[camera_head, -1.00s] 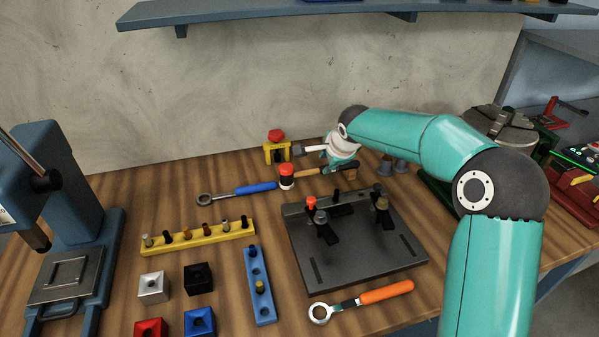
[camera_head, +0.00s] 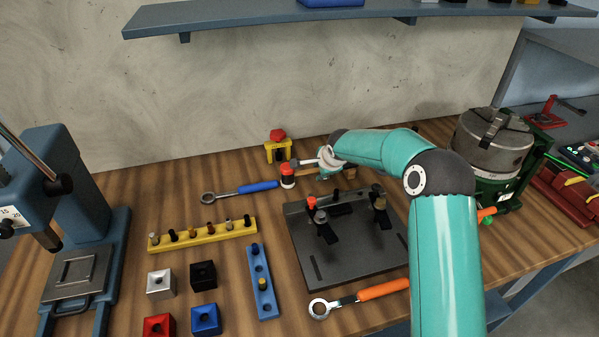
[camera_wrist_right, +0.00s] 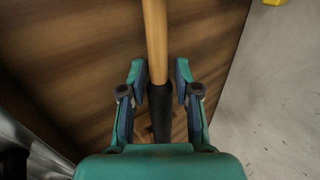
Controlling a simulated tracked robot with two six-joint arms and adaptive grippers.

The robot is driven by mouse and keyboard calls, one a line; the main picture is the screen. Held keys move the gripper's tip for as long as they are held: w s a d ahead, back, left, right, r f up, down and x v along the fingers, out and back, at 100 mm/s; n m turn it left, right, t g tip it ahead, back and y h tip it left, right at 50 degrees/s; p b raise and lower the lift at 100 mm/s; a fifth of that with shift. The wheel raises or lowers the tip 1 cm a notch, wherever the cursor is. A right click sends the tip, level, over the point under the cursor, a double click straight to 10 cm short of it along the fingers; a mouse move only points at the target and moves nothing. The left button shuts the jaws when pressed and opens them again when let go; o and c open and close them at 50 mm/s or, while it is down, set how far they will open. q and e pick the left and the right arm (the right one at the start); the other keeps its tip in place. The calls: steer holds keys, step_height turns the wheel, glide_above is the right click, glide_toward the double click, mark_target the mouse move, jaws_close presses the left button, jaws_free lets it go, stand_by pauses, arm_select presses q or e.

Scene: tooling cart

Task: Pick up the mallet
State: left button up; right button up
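The mallet (camera_head: 287,176) lies near the back of the wooden bench, with a red and white head and a wooden handle. In the right wrist view, its handle (camera_wrist_right: 155,40) runs lengthwise between my fingers, with a black grip section nearer the palm. My right gripper (camera_head: 325,171) is over the handle, right of the head. In the right wrist view, my right gripper (camera_wrist_right: 160,76) is open, one finger on each side of the handle, with small gaps visible. Finger depth relative to the handle is hard to tell. My left gripper is not in view.
A yellow clamp-like part with a red top (camera_head: 277,147) stands just behind the mallet head. A blue-handled ratchet (camera_head: 240,191) lies to the left. A dark fixture plate (camera_head: 350,255) with upright clamps sits in front. A round chuck (camera_head: 492,142) stands at the right.

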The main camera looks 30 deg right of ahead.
jaws_close()
steer(key=shift+r, duration=0.15)
